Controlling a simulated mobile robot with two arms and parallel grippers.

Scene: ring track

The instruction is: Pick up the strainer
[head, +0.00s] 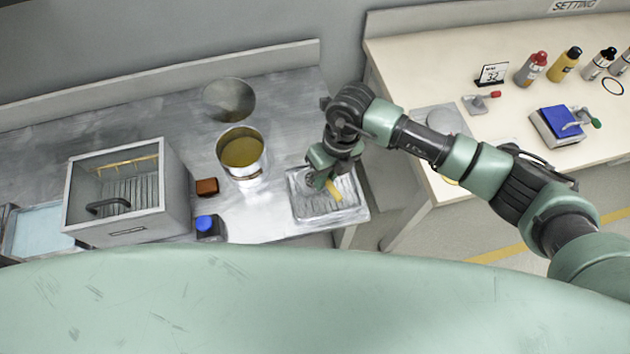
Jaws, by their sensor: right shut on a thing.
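My right gripper (322,180) reaches down over the ribbed metal tray (325,208) at the right end of the steel counter. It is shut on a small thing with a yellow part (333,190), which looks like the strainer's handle. The gripper hides most of this thing, and I cannot tell whether it touches the tray. My left gripper is not in view.
A metal pot (243,157) with yellowish contents stands left of the tray. Further left are a brown block (206,187), a blue-capped bottle (207,227) and a grey box with a handle (125,190). A pale table (440,55) with bottles stands right.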

